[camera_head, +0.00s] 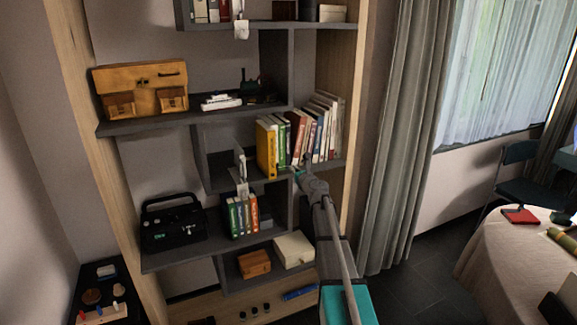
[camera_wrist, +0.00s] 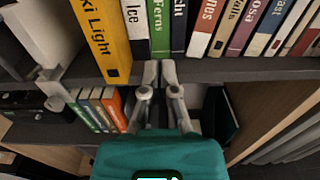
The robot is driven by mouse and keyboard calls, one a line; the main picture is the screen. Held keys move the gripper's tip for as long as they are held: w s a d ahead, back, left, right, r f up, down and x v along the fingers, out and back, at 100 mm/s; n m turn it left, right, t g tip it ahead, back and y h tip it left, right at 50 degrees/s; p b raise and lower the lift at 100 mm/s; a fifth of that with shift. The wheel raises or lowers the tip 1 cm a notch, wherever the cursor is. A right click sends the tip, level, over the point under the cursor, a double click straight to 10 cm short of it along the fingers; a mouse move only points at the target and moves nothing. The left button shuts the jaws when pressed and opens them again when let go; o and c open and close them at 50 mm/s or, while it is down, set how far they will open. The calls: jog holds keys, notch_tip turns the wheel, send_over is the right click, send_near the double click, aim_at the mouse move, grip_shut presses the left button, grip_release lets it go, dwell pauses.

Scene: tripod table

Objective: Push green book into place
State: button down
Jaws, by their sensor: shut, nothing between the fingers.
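The green book (camera_wrist: 160,28), with "Ferns" on its spine, stands upright on the shelf in the wrist view, between a white "Ice" book (camera_wrist: 135,30) and a dark blue one (camera_wrist: 180,25). In the head view the green book (camera_head: 281,142) stands right of the thick yellow book. My gripper (camera_wrist: 160,66) is shut and empty. Its fingertips are just below the green book's spine, in front of the shelf edge. I cannot tell whether they touch anything. In the head view my gripper (camera_head: 299,168) is in front of the same row, partly covering the shelf edge.
The yellow book (camera_wrist: 98,38) stands further forward than its neighbours. Several books lean to the right of the row (camera_head: 325,125). A white object (camera_head: 240,165) stands left of it. More books (camera_head: 242,215) stand on the shelf below. A curtain (camera_head: 400,130) hangs right of the bookcase.

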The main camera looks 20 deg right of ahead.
jog(key=shift+s, duration=2.2)
jog(key=shift+d, duration=0.1)
jog(key=s+a+f+n+g+y+p, duration=0.1)
jog(key=s+a+f+n+g+y, duration=0.2)
jog(key=a+n, duration=0.45)
jog(key=s+a+f+n+g+y, duration=0.1)
jog(key=s+a+f+n+g, duration=0.15)
jog(key=s+a+n, duration=0.45)
jog(key=s+a+f+n+g+y+p, duration=0.1)
jog(key=s+a+f+n+g+y, duration=0.15)
jog(key=a+n, duration=0.45)
jog(key=s+a+f+n+g+h, duration=0.1)
jog(key=s+f+n+g+h, duration=0.1)
jog(key=s, duration=0.5)
jog(key=s+a+f+n+g+h+p, duration=0.1)
jog(key=s+f+n+g+h, duration=0.1)
jog(key=s+n+g, duration=0.2)
jog(key=s+a+f+n+g+h+p, duration=0.1)
jog(key=s+a+f+n+g+h, duration=0.1)
jog(key=s+n, duration=0.6)
jog(key=s+g+h, duration=0.1)
jog(key=s+g, duration=0.1)
jog(key=s, duration=0.1)
jog(key=shift+f, duration=0.35)
